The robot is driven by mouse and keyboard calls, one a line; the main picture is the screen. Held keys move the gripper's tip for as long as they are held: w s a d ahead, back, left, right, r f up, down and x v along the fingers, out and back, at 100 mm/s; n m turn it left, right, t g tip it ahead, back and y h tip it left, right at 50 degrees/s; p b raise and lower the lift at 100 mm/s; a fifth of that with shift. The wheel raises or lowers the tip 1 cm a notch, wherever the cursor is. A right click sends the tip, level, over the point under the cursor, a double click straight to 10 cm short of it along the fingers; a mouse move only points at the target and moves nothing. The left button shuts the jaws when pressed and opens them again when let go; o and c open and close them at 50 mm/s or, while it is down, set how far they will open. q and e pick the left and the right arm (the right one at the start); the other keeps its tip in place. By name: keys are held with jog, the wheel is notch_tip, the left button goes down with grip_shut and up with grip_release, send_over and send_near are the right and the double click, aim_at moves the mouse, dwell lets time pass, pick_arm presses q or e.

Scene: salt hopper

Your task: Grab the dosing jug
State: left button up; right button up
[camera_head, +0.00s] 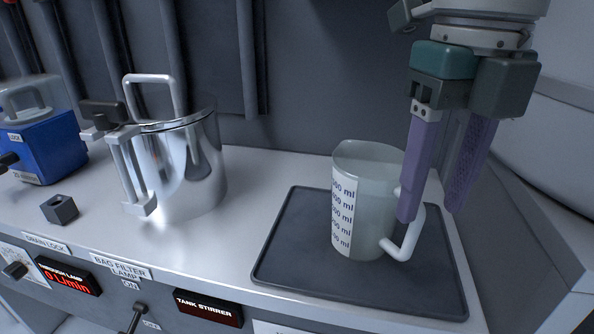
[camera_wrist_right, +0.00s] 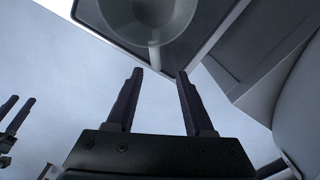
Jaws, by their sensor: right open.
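The dosing jug (camera_head: 372,190) is a translucent white measuring jug with a ml scale. It stands upright on a dark tray (camera_head: 290,270), its white handle (camera_head: 412,235) toward the right front. My right gripper (camera_head: 431,212) is open and points down by the handle, with one purple finger in front of the handle's upper part. In the right wrist view the jug (camera_wrist_right: 150,20) is at the top, its handle (camera_wrist_right: 155,58) just beyond and between the open fingertips (camera_wrist_right: 160,73). Small dark fingers, apparently my left gripper (camera_wrist_right: 15,118), show at the left edge there.
A shiny metal pot (camera_head: 185,165) with handles and a latch stands left of the tray. A small dark block (camera_head: 60,209) and a blue box (camera_head: 50,145) are further left. A control panel (camera_head: 208,307) runs along the front. A grey wall (camera_head: 540,200) closes the right side.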

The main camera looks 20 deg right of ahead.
aim_at(406, 258)
jog(key=f, duration=0.2)
jog(key=f+b, duration=0.1)
jog(key=f, duration=0.2)
jog(key=f+b, duration=0.1)
jog(key=f, duration=0.1)
jog(key=shift+w+a+f, duration=0.3)
jog(key=shift+w+f, duration=0.05)
jog(key=shift+f, duration=0.55)
jog(key=shift+c, duration=0.4)
grip_shut()
